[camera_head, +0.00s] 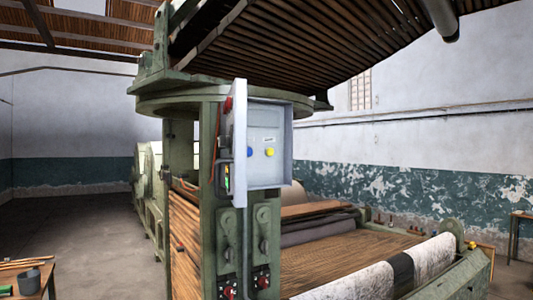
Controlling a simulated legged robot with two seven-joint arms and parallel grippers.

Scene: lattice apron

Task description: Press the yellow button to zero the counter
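The yellow button (270,152) is a small round knob on the pale back panel of an open grey control box (270,174). The box is mounted on the green post of a large machine, near the middle of the head view. A blue button (250,152) sits just left of the yellow one. A small white label or display (268,139) is above them, too small to read. Neither of my grippers shows in this view.
The box's side panel (239,140) stands out on the left, with a red knob (228,104) near its top. Levers (263,230) and red knobs are below. A wooden table (35,275) stands at lower left. Open floor (95,235) lies left of the machine.

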